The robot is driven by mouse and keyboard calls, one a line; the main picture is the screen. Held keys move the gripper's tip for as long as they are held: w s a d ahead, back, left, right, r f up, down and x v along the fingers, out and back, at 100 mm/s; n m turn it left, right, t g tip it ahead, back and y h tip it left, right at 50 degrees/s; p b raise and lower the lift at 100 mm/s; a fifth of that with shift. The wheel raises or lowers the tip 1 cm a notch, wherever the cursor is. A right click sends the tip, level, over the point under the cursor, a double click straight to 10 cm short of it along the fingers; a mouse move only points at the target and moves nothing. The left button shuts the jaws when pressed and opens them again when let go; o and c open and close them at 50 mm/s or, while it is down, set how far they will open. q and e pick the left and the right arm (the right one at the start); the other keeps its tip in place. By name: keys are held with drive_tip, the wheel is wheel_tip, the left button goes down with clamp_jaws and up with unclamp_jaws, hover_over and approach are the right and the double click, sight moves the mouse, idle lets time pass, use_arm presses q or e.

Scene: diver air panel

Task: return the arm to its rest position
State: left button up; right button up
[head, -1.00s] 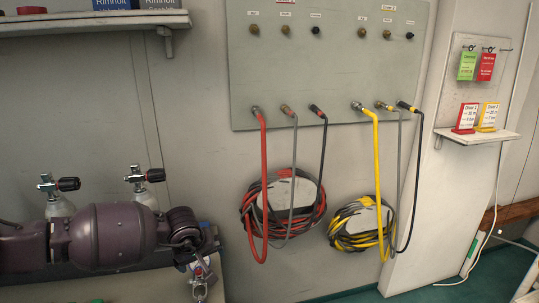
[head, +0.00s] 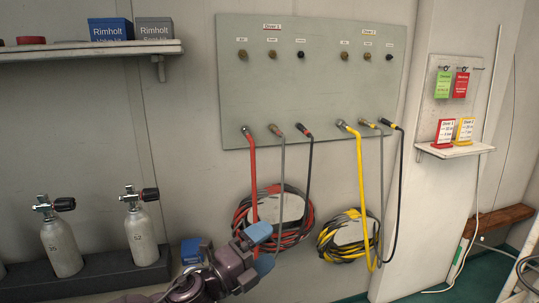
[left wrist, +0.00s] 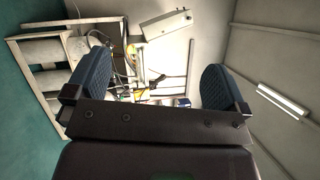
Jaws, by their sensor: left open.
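My left arm comes in at the bottom of the head view. Its left gripper (head: 262,249) has blue finger pads and is in front of the lower wall, by the red hose coil (head: 240,216). In the left wrist view the left gripper (left wrist: 158,88) has its two blue fingers wide apart with nothing between them. My right gripper does not show.
The grey air panel (head: 310,80) on the wall carries red, yellow, grey and black hoses. A yellow hose coil (head: 325,240) hangs to the right. A shelf (head: 90,51) holds boxes. A small tag shelf (head: 456,150) is at right.

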use_arm(q)
drive_tip(key=s+a+f+n+t+y+p, duration=0.2)
drive_tip(key=s+a+f+n+y, duration=0.4)
drive_tip(key=n, duration=0.5)
drive_tip(key=s+a+f+n+t+y+p, duration=0.1)
drive_tip(key=s+a+f+n+y, duration=0.35)
drive_tip(key=a+n, duration=0.45)
drive_tip(key=s+a+f+n+g+y+p, duration=0.1)
drive_tip(key=s+a+f+n, duration=0.3)
drive_tip(key=s, duration=0.8)
drive_tip(key=s+a+f+n+g+y+p, duration=0.2)
drive_tip(key=s+a+f+n+g+y, duration=0.1)
drive_tip(key=s+a+f, duration=0.4)
drive_tip(key=s+f+n+y, duration=0.1)
drive_tip(key=s+f, duration=0.1)
drive_tip(key=s, duration=0.2)
drive_tip(key=shift+s+g, duration=0.3)
drive_tip(key=shift+s, duration=0.05)
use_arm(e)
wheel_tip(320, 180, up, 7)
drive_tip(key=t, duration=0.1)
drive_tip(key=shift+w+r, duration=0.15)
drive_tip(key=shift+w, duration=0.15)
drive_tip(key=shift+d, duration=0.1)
